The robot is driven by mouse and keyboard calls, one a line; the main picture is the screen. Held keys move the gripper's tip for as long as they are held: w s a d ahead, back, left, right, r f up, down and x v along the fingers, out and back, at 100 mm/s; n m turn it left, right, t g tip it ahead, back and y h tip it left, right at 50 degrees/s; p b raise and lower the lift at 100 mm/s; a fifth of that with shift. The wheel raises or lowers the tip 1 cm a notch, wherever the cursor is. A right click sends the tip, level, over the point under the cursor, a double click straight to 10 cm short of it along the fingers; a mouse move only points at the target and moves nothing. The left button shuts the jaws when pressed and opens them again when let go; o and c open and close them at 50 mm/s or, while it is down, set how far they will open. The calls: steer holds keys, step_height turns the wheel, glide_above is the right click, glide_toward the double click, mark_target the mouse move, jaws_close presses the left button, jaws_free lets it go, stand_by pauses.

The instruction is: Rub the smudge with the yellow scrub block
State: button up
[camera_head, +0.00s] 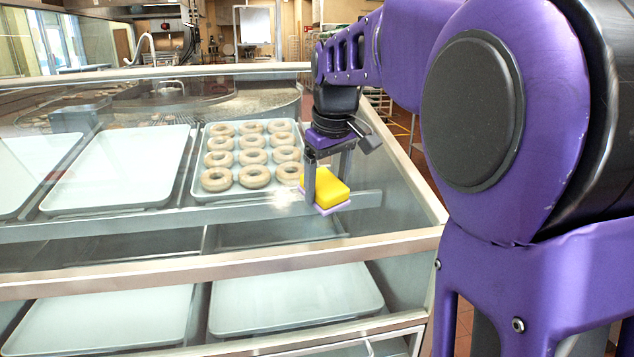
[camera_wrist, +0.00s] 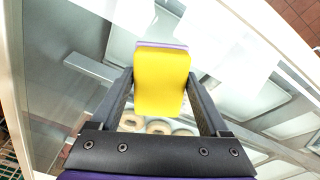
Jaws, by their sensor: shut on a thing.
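The yellow scrub block (camera_head: 327,187), with a thin lilac layer on its underside, is held at the glass front of a display case. In the wrist view the block (camera_wrist: 160,80) sits between both fingers. My gripper (camera_head: 328,182) is shut on it. A faint whitish smudge (camera_head: 286,199) shows on the glass just left of the block, in front of the metal shelf rail. Its right end may be hidden behind the block and finger. I cannot tell whether the block touches the glass.
Behind the glass, a tray (camera_head: 196,188) holds several ring doughnuts. An empty tray (camera_head: 118,168) lies to its left, and another empty tray (camera_head: 295,298) is on the lower shelf. The case's metal frame (camera_head: 200,272) runs below the block.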

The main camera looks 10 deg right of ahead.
mark_target(269, 197)
steer(key=shift+a+r+p, duration=0.1)
steer(key=shift+a+p, duration=0.25)
steer(key=shift+a, duration=1.2)
steer(key=shift+a+f+p, duration=0.2)
steer(key=shift+a+p, duration=0.55)
steer(key=shift+a, duration=3.05)
steer(key=shift+w+r+p, duration=0.4)
steer(key=shift+w+p, duration=0.15)
steer(key=shift+p, duration=0.2)
steer(key=shift+w+p, duration=0.35)
steer(key=shift+w, duration=0.1)
steer(key=shift+d+f, duration=0.15)
steer(key=shift+d, duration=3.8)
steer(key=shift+d+r, duration=0.2)
steer(key=shift+d, duration=1.45)
steer(key=shift+a+f, duration=0.1)
steer(key=shift+a, duration=5.55)
